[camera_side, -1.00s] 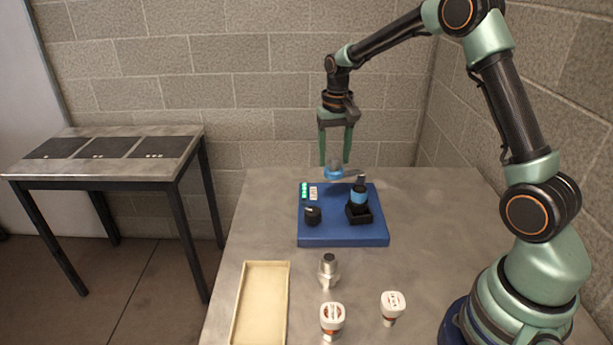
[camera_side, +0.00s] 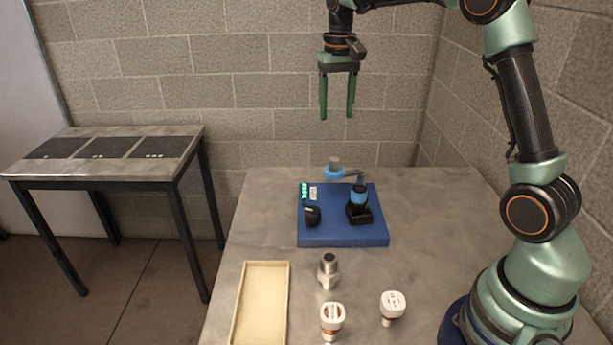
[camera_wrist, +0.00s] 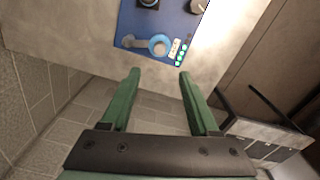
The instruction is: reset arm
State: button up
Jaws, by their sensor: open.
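My gripper (camera_side: 337,115) is open and empty, its two green fingers pointing down high above the back of the table. In the wrist view my gripper (camera_wrist: 157,76) shows both fingers apart with nothing between them. Below it is the blue base unit (camera_side: 345,238) on the table. It carries a light-blue ringed part with a grey top (camera_side: 334,170) at the back, a black socket with a blue-banded cylinder (camera_side: 358,197) on the right, a black knob (camera_side: 312,216) and green lights (camera_side: 304,193). The blue unit also shows in the wrist view (camera_wrist: 133,22).
A shallow cream tray (camera_side: 238,318), a metal fitting (camera_side: 328,271) and two white-capped parts (camera_side: 332,318), (camera_side: 393,305) stand at the front of the table. A side table (camera_side: 100,178) with dark panels stands left. Block walls bound the back and right.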

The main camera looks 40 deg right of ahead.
jog(key=s+a+r+n+t, duration=0.3)
jog(key=s+a+r, duration=0.1)
jog(key=s+a, duration=0.4)
jog(key=s+a+f+n+t, duration=0.2)
jog(key=s+a+f+n, duration=0.1)
jog(key=s, duration=0.6)
jog(key=shift+s+a+f+t, duration=0.15)
jog(key=shift+s+f+t, duration=0.15)
jog(key=shift+s, duration=0.1)
